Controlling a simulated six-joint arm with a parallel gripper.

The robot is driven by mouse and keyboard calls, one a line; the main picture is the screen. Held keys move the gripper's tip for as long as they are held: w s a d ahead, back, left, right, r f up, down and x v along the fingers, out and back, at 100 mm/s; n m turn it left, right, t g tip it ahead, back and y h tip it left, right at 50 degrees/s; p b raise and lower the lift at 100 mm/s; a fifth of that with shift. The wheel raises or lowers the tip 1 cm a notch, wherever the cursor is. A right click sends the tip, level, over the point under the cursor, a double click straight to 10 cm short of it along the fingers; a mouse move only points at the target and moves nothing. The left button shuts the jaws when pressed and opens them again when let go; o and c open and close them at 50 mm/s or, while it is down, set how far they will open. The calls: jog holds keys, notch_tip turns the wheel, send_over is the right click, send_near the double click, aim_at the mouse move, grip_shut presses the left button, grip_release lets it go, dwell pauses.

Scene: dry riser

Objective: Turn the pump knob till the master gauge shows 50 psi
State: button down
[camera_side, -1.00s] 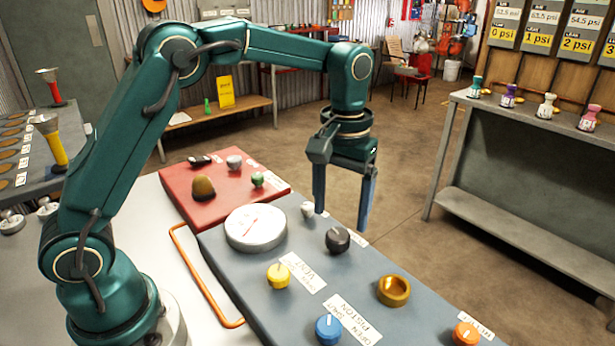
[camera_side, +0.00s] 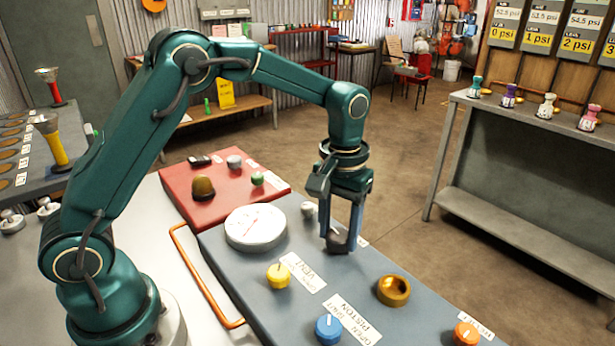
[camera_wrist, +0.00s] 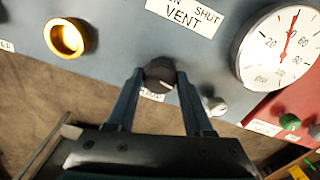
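The black knob (camera_wrist: 159,74) is on the grey-blue panel (camera_wrist: 110,35), between the two fingers of my gripper (camera_wrist: 160,72) in the wrist view. The fingertips look close against its sides; its label is mostly hidden.
A yellow knob (camera_side: 278,275) by the VENT label, a blue knob (camera_side: 328,328), a brass ring (camera_side: 393,290) and an orange knob (camera_side: 466,333) surround the work. A small grey knob (camera_wrist: 214,106) sits close beside my right finger. A red panel (camera_side: 225,205) lies behind.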

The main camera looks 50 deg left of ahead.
aim_at(338, 234)
jog(key=m, duration=0.5)
dwell(0.3)
jog(key=shift+c, duration=1.4)
grip_release()
jog(key=shift+r, duration=2.6)
